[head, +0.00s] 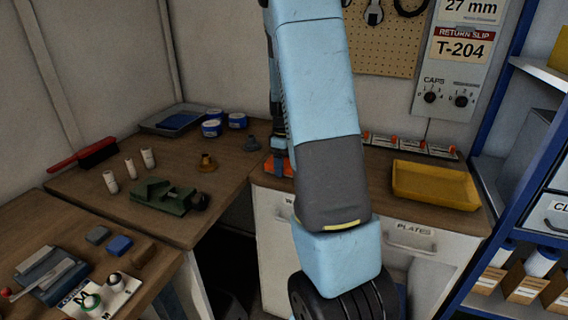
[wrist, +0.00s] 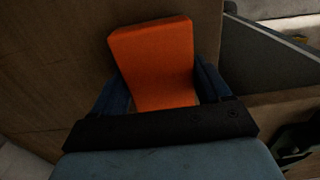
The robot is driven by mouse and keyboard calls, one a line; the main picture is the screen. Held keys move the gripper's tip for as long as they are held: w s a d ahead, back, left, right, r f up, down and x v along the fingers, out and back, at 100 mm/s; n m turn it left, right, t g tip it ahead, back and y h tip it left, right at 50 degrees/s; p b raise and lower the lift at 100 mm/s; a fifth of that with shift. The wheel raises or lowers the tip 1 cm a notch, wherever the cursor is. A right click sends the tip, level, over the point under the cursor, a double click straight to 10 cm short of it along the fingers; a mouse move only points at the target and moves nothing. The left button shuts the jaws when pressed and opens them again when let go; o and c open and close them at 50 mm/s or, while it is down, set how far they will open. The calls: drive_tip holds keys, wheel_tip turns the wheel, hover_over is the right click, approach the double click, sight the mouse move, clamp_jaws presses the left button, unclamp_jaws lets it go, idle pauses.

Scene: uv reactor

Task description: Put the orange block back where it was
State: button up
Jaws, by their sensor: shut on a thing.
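The orange block (wrist: 155,60) fills the middle of the wrist view, between the two blue fingers of my gripper (wrist: 160,90). My gripper is shut on it. In the head view a part of the orange block (head: 270,166) shows at the front edge of the brown back bench, left of my light-blue arm. My gripper (head: 279,145) is just above it there, and my arm hides much of that area. I cannot tell whether the block touches the bench top.
A yellow tray (head: 435,186) lies on the bench at right. A green vise (head: 165,196), white cylinders (head: 148,158), blue-and-white tins (head: 212,128) and a red-handled brush (head: 85,156) stand at left. A blue shelf rack (head: 484,140) bounds the right side.

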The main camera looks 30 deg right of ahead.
drive_tip(key=shift+f, duration=0.1)
drive_tip(key=o, duration=1)
wheel_tip(320, 180, up, 12)
drive_tip(key=s+a+r+m+t, duration=0.3)
drive_tip(key=s+a+r, duration=0.7)
drive_tip(key=s+a+m+t, duration=0.1)
drive_tip(key=s+a, duration=0.2)
drive_tip(key=s, duration=0.2)
drive_tip(key=s+a+r+m, duration=0.1)
drive_tip(key=s+a+m, duration=0.1)
drive_tip(key=s, duration=0.3)
drive_tip(key=s+a+r+m+t, duration=0.1)
drive_tip(key=s+a, duration=0.2)
drive_tip(key=s, duration=0.2)
drive_tip(key=shift+s+a+r+m+t, duration=0.2)
drive_tip(key=shift+s+a+m+t, duration=0.1)
